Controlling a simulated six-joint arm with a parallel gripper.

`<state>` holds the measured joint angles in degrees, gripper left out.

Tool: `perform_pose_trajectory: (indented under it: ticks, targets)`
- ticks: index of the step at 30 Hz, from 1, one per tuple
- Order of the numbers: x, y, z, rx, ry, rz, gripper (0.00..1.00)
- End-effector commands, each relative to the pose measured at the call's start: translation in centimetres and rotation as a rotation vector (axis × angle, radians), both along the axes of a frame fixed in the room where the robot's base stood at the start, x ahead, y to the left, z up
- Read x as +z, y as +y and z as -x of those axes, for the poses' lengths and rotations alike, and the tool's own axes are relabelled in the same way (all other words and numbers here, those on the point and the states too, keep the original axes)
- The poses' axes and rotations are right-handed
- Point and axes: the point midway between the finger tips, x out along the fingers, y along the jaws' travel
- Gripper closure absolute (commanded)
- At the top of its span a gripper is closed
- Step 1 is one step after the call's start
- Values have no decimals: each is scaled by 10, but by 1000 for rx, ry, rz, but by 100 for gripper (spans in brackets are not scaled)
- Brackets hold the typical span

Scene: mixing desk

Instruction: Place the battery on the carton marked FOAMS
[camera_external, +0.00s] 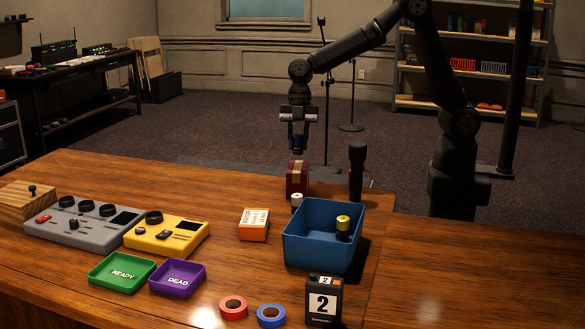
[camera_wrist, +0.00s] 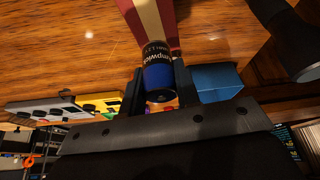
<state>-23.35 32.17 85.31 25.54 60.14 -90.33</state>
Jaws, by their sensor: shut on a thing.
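My gripper (camera_external: 298,147) is shut on a blue and black battery (camera_wrist: 158,76) with pale lettering; the battery also shows small between the fingers in the external view (camera_external: 297,135). A dark red carton with a cream band (camera_external: 297,179) stands on the table below my gripper, and the battery is held above it with a gap. In the wrist view the carton (camera_wrist: 148,16) shows just beyond the battery. No FOAMS marking is readable on it. A small orange box with a white printed label (camera_external: 254,224) lies nearer the front; its print is too small to read.
A blue bin (camera_external: 310,252) holds a yellow-topped battery (camera_external: 343,224). A white-topped cylinder (camera_external: 297,200) stands in front of the red carton. A tall black cylinder (camera_external: 356,172) stands to its right. Green (camera_external: 121,287) and purple (camera_external: 178,291) trays and tape rolls lie in front.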

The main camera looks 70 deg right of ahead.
Motion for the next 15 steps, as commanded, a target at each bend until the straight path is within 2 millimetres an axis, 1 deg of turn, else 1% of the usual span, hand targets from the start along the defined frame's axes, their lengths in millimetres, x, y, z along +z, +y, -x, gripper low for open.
perform_pose_trajectory:
  ticks: [2,7,9,15]
  targets:
    - [-7,0,0,0,2,0,97]
    - [-32,0,0,-1,3,2,97]
    - [-38,0,0,-1,1,1,97]
    - [-38,0,0,0,-1,0,97]
